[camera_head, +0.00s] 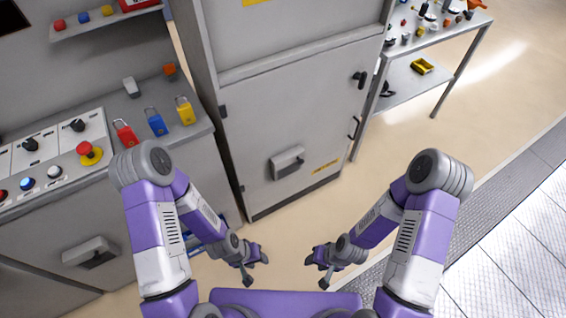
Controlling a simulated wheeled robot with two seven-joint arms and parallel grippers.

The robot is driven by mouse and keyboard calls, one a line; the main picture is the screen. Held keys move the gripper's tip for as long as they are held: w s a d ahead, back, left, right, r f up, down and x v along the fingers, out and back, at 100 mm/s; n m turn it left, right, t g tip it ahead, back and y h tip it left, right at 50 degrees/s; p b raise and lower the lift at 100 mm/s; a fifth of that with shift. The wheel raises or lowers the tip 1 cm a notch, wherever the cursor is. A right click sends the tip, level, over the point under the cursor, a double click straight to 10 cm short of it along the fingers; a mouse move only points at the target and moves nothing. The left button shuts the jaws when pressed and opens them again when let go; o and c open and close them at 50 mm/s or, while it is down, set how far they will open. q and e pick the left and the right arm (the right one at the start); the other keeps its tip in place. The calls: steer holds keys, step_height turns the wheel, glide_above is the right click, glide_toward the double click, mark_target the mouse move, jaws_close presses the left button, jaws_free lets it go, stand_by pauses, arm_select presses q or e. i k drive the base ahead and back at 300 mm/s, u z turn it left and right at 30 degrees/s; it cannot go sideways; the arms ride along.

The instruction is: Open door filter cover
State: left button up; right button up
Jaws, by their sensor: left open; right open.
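A tall grey cabinet has a closed door (300,110) in front of me. The door carries a protruding grey box-shaped cover (287,162) low on its face, which looks closed. A dark handle (359,79) sits at the door's upper right, and a second small handle (354,127) is on its right edge. My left gripper (254,268) is open and empty, low in front of the cabinet. My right gripper (317,270) is open and empty, to the right of it. Both are apart from the cover and door.
A control console (95,140) stands at the left with knobs, an emergency stop (88,152) and red, blue and yellow padlocks (155,121). A metal table (440,45) with small parts stands at the upper right. The floor between the cabinet and grating (530,215) is clear.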

mark_target(295, 154)
steer(key=u, duration=0.55)
steer(key=k, duration=1.3)
steer(key=z, duration=0.25)
steer(key=i, duration=1.75)
steer(key=u, duration=0.6)
